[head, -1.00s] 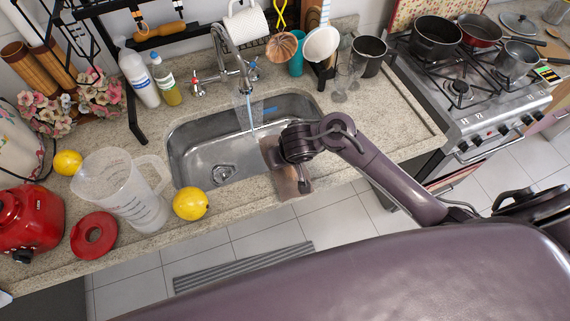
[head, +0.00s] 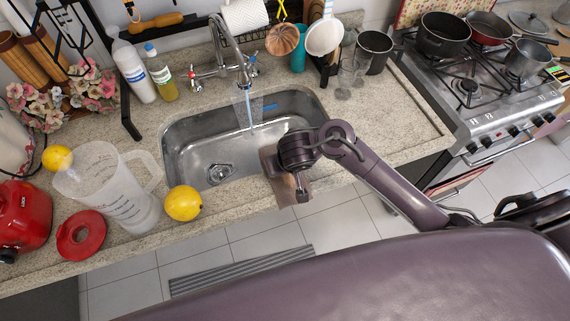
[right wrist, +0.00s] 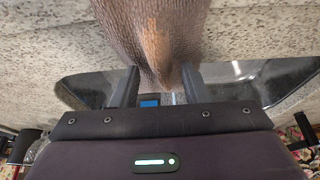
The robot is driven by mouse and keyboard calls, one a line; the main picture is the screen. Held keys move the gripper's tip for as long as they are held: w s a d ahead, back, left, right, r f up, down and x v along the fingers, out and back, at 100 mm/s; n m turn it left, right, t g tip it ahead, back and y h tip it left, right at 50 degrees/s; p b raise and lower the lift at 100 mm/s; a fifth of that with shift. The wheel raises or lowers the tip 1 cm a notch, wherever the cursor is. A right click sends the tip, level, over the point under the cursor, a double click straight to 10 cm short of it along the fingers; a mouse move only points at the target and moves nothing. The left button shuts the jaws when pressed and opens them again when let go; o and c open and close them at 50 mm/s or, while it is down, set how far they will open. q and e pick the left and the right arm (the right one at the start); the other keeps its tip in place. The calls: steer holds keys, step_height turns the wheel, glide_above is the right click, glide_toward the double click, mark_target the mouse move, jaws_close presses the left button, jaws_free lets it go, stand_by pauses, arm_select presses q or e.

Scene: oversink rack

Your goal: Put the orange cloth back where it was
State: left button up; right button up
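The orange cloth looks brownish in the head view (head: 270,168). It hangs below my right gripper (head: 300,188), by the front rim of the sink (head: 196,165), with its lower end near the counter's front edge. My wrist hides part of the cloth in the head view. I cannot tell whether the cloth touches the counter. My left gripper is out of view.
Water runs from the faucet (head: 228,50) into the sink. Glasses (head: 347,76) and a dark mug (head: 374,52) stand behind right. The counter right of the sink is clear.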

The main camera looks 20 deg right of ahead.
steer(key=shift+r, duration=0.2)
steer(key=p+v, duration=0.6)
steer(key=v, duration=0.6)
steer(key=shift+p, duration=0.3)
steer(key=shift+s, duration=0.1)
